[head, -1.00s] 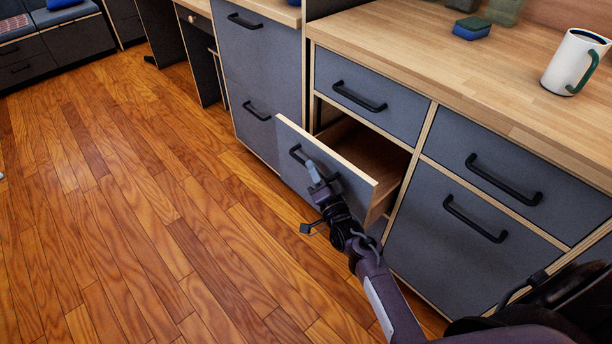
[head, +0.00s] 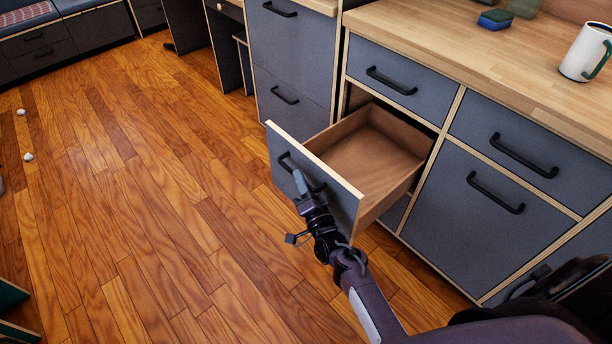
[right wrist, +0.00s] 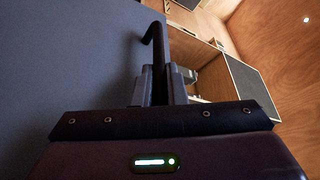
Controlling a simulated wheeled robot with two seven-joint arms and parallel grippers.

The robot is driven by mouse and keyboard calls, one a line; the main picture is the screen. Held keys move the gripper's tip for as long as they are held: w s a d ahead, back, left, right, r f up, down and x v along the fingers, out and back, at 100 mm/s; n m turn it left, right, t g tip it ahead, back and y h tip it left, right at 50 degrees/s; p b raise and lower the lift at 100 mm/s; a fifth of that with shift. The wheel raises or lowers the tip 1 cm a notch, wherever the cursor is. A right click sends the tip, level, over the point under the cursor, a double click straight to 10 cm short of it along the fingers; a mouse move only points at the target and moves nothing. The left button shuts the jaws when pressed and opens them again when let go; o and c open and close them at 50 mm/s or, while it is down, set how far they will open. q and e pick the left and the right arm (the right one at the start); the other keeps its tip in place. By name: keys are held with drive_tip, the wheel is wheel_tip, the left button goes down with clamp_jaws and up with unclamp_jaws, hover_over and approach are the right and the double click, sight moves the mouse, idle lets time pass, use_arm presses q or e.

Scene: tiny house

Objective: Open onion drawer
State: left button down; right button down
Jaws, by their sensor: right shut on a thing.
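A grey-fronted drawer (head: 312,205) with light wood edges stands pulled well out of the lower cabinet. Its wooden inside (head: 370,155) shows and looks empty. My right gripper (head: 303,190) is at the drawer's black bar handle (head: 290,167), on the outer face. In the right wrist view the fingers (right wrist: 160,85) are shut on the handle (right wrist: 155,40), with the grey drawer front (right wrist: 75,60) to the left. My left gripper is not in view.
Closed drawers with black handles (head: 497,192) flank the open one. The wood floor (head: 150,220) on the left is mostly clear, with two small white things (head: 28,157).

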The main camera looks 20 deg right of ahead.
idle(0.3)
drive_tip(key=c, duration=1.5)
unclamp_jaws()
drive_tip(key=shift+s, duration=0.1)
